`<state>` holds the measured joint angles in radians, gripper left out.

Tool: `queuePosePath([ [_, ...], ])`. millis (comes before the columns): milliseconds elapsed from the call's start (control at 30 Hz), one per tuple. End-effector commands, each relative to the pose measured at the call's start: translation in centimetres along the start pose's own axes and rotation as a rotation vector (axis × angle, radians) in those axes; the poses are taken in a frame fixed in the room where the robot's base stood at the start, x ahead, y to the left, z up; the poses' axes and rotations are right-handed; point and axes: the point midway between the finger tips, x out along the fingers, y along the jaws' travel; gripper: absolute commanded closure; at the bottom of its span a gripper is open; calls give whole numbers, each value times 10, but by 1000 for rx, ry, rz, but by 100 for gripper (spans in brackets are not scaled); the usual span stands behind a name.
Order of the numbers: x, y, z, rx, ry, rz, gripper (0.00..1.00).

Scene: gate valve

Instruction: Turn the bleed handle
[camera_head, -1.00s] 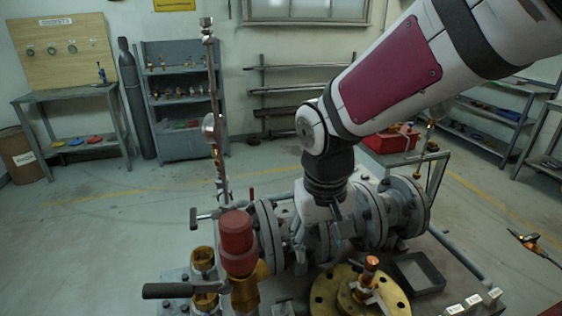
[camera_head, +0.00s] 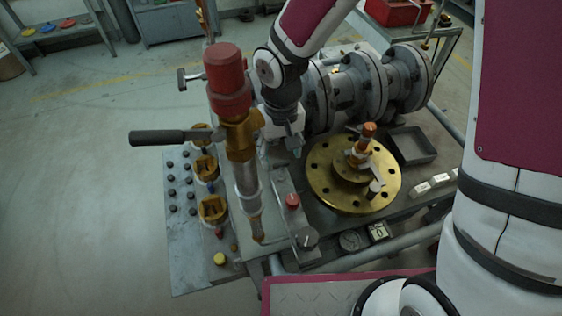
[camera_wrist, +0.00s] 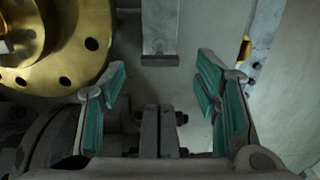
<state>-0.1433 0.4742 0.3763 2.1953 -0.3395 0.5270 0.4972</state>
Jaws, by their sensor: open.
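Several parts could be the bleed handle, and I cannot tell which one is. A black lever (camera_head: 160,137) sticks out to the left from a brass valve with a red cap (camera_head: 228,80). A small T-shaped handle (camera_head: 190,78) stands behind it. A small lever (camera_head: 374,174) sits on the copper-topped fitting of the round brass flange (camera_head: 322,190). My gripper (camera_head: 284,142) is in front of the grey pipe, between the red-capped valve and the brass flange. In the wrist view, its teal-padded fingers (camera_wrist: 165,82) are spread and empty, with a grey bar (camera_wrist: 160,30) beyond the gap.
The flanged grey pipe (camera_head: 385,85) runs behind my gripper. Bolt ends (camera_wrist: 160,130) lie low between the fingers in the wrist view. A gauge (camera_head: 350,240), a red knob (camera_head: 292,200) and a dark tray (camera_head: 410,146) crowd the bench.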

Motion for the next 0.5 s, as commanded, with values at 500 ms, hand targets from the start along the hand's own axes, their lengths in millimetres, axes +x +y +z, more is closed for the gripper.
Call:
queuePosePath([
  [500,47,0,0,0,0,0,43],
])
